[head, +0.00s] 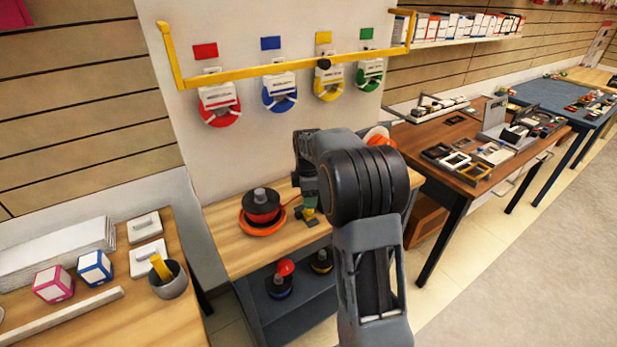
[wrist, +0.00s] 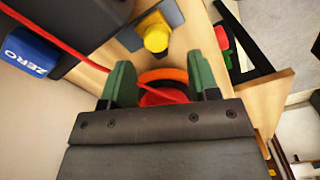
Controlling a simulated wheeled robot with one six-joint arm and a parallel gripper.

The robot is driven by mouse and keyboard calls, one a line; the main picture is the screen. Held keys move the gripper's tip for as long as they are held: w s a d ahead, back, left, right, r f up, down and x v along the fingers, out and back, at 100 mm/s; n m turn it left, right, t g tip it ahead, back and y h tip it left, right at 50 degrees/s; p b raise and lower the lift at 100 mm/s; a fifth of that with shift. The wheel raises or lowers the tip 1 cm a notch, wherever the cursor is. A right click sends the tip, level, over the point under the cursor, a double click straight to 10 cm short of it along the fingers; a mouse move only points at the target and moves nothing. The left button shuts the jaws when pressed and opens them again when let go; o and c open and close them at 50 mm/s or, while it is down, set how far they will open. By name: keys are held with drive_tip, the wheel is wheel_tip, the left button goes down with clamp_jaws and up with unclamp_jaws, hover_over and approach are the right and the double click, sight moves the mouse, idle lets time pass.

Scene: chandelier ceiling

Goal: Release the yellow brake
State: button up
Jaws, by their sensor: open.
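In the wrist view, a yellow round knob (wrist: 156,38) stands on a dark grey plate (wrist: 172,14), just beyond my fingertips. In the head view, a yellow wheel (head: 328,88) with a white label hangs on the wall panel under a yellow tag. I cannot tell which of these two is the brake. My gripper (wrist: 161,68) is open, its green fingers apart on either side of an orange ring (wrist: 172,73) and a red part (wrist: 158,98); I see no contact with the knob. In the head view, my arm hides much of the area around the gripper.
A red cord (wrist: 65,43) crosses the wrist view, beside a blue ZERO block (wrist: 28,51). A dark-topped red pot (head: 262,206) sits on an orange dish left of my arm. A yellow bar (head: 245,72) spans the wall panel. Open floor (head: 520,270) lies at right.

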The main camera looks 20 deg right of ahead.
wheel_tip(320, 180, up, 9)
idle(0.4)
idle(0.4)
